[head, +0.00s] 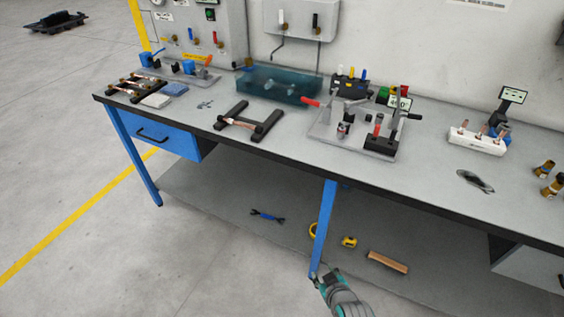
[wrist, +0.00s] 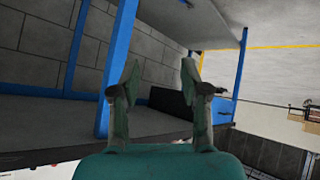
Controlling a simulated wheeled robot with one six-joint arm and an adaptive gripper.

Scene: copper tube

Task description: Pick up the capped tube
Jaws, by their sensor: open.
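A copper tube (head: 238,122) lies across a black stand (head: 266,123) near the front edge of the bench. More copper tubes (head: 133,83) lie on a black rack at the bench's left end. The caps are too small to make out, so I cannot tell which tube is capped. My gripper (head: 316,277) is low in front of the bench, below the top and near a blue leg, far from the tubes. In the wrist view my gripper (wrist: 160,78) has its two fingers apart with nothing between them. No tube shows in the wrist view.
The bench top (head: 220,100) overhangs a lower shelf (head: 215,190) holding a blue tool, yellow items and a wooden piece. A blue leg (head: 324,230) stands close to my gripper. A teal translucent bin (head: 279,85) and a clamp fixture (head: 355,135) flank the stand.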

